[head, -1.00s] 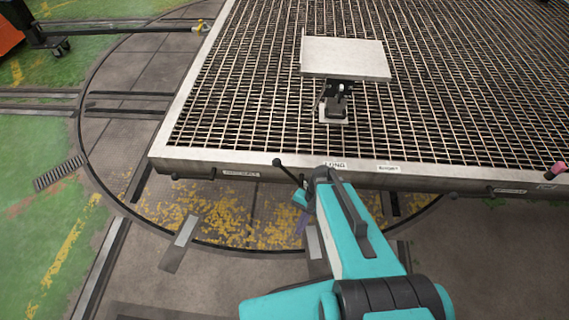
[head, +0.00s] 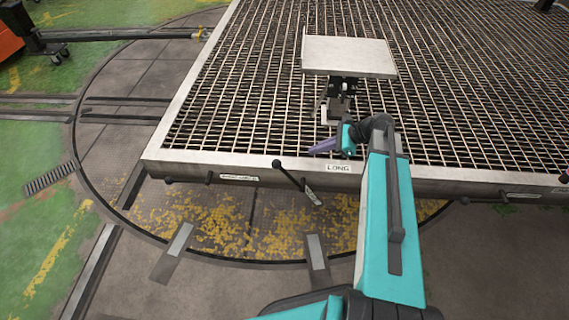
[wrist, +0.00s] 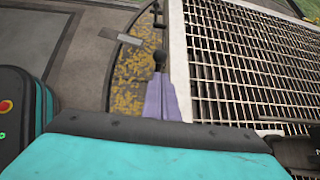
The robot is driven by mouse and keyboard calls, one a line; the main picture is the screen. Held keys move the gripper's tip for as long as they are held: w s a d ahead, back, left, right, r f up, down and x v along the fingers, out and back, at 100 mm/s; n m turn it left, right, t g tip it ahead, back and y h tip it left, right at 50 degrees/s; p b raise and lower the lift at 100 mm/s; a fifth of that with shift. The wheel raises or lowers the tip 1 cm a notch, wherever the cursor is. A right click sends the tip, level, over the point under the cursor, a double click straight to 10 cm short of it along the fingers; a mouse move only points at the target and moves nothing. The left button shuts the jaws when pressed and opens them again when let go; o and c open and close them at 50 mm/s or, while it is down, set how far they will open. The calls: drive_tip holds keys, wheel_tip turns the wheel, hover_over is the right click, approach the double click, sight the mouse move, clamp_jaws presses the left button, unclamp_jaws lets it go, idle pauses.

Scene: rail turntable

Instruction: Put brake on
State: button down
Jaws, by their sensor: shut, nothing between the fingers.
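A black lever with a ball knob (head: 277,163) sticks out at the front edge of the grated table, tilted with its knob up and to the left. Its knob also shows in the wrist view (wrist: 160,57), just beyond my fingertips. I read no brake label on it. My gripper (head: 322,146) has purple fingers, shut and empty, above the table's front rim. It is to the right of the knob and a little behind it in the head view, apart from it. The wrist view shows the closed fingers (wrist: 161,98) pointing towards the knob.
The grated table (head: 225,170) has small labels and several short dark pegs along its front rim. A metal plate on a stand (head: 348,56) rises from the grating behind my gripper. Steel rails (head: 174,250) cross the worn yellow turntable floor below the edge.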

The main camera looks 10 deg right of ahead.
sight(280, 162)
drive_tip(key=shift+d+r, duration=0.1)
drive_tip(key=shift+r, duration=0.05)
drive_tip(key=b+x, duration=0.2)
drive_tip(key=x, duration=1.2)
idle(0.4)
